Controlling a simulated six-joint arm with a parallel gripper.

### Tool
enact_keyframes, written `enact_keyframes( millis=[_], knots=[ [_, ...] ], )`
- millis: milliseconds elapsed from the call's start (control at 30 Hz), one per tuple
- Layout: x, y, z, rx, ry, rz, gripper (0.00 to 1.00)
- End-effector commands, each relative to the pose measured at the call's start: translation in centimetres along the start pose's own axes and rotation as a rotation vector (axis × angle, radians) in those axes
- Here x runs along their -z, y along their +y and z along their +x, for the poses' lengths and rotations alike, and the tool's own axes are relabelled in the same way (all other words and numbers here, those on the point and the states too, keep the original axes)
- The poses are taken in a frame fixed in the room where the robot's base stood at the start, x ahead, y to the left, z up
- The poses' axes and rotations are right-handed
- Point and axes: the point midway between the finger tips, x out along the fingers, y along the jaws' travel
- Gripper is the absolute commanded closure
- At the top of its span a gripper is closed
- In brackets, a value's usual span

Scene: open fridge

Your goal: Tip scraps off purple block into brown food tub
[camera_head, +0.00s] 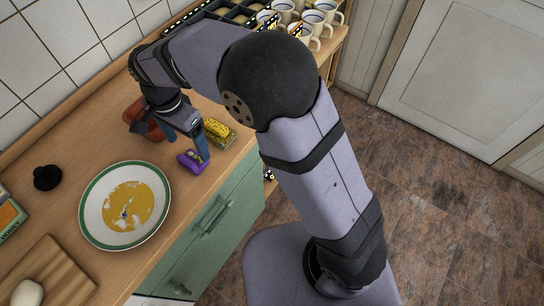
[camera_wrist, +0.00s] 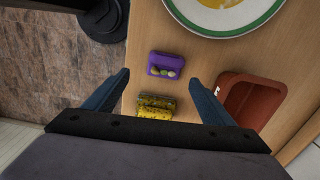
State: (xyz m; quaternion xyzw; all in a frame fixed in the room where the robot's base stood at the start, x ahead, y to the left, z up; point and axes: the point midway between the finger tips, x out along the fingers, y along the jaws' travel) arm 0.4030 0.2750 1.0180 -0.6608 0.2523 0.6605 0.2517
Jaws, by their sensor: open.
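The purple block (camera_wrist: 153,59) lies on the wooden counter with a few small pale green and whitish scraps (camera_wrist: 166,73) on it. It also shows in the head view (camera_head: 186,157), just below my gripper (camera_head: 190,147). In the wrist view my gripper (camera_wrist: 158,79) is open and empty, with its blue fingers spread wide to either side of the block's near end. The block lies a little ahead of the fingertips there. The brown food tub (camera_wrist: 281,89) stands to the right of the right finger; in the head view it is partly hidden behind my arm (camera_head: 141,120).
A yellow, dark-speckled block (camera_head: 219,132) lies beside the purple one, between my fingers in the wrist view (camera_wrist: 156,107). A green-rimmed plate (camera_head: 91,197) with yellow food is nearby. A cutting board (camera_head: 66,267), black knob-like object (camera_head: 47,177) and several mugs (camera_head: 313,23) stand farther off.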

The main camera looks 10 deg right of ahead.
Motion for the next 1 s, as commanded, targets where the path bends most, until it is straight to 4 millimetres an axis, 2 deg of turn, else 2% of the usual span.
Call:
enact_keyframes(
  millis=[33, 167, 300, 400, 500, 600, 700, 800, 1000],
  knots=[
    [1.4, 1.3, -0.2, 0.0, 0.0, -0.022, 0.23],
    [5.2, 5.9, -0.4, 0.0, 0.0, -0.138, 0.23],
    [8.6, 12.6, -0.3, 0.001, 0.001, -0.298, 0.23],
    [9.8, 17.5, 0.1, 0.001, 0.003, -0.415, 0.23],
    [10.1, 21.8, 0.7, 0.0, 0.002, -0.522, 0.23],
    [9.9, 25.0, 1.2, 0.0, 0.003, -0.608, 0.23],
    [9.5, 27.2, 1.7, 0.0, 0.002, -0.671, 0.23],
    [9.2, 28.3, 2.0, -0.001, 0.002, -0.708, 0.23],
    [9.0, 28.7, 2.2, -0.001, 0.001, -0.727, 0.23]
  ],
)
